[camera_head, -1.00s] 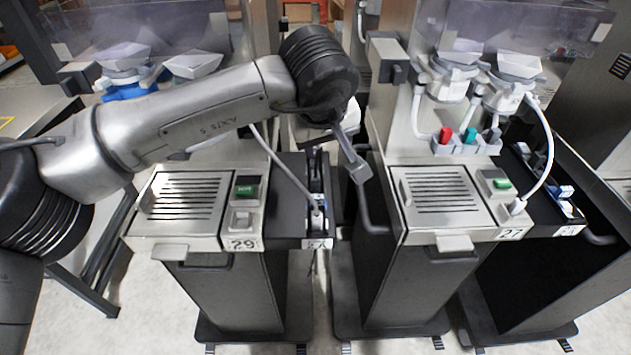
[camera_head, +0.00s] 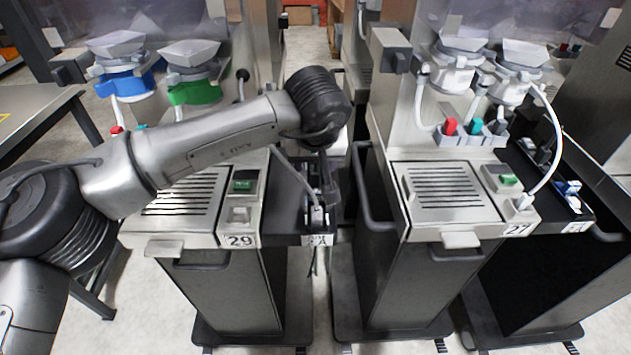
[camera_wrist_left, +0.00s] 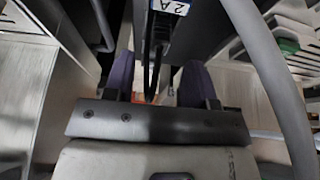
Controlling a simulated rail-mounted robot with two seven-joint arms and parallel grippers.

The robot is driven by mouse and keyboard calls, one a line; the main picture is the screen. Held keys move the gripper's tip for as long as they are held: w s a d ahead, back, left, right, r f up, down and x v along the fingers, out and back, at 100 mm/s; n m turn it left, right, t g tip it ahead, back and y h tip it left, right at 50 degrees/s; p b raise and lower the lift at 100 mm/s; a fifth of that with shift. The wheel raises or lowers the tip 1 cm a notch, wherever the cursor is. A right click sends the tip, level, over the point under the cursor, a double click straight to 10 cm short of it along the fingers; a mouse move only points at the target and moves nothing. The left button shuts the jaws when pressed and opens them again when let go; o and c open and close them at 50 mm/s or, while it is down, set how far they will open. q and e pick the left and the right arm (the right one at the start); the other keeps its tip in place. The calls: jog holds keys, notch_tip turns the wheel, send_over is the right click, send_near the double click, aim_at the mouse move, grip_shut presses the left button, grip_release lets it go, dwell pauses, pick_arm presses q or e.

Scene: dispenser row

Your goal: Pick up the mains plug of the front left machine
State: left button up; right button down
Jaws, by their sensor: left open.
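The front left machine (camera_head: 190,240) bears the number 29. A narrow black side tray (camera_head: 290,190) runs along its right side, with a small label at its front end. A pale hose or cord end (camera_head: 316,216) sits at that front end; I cannot tell if it is the mains plug. Thin black cords (camera_wrist_left: 153,70) hang below the label in the left wrist view. My left gripper (camera_head: 321,190) is over the tray's front end, pointing down. In the left wrist view its open fingers (camera_wrist_left: 157,78) stand on both sides of the cords. No plug is clearly seen between them.
The machine numbered 27 (camera_head: 450,240) stands to the right, with a dark bin handle (camera_head: 368,200) facing the narrow gap. A thick grey hose (camera_wrist_left: 272,80) passes close on the right in the left wrist view. A table (camera_head: 35,110) stands at the left.

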aim_at(315, 170)
pick_arm(q)
jog(key=shift+b+x, duration=1.4)
jog(key=shift+x, duration=1.25)
jog(key=shift+w+r, duration=0.1)
jog(key=shift+w, duration=0.05)
jog(key=shift+c, duration=0.6)
grip_shut()
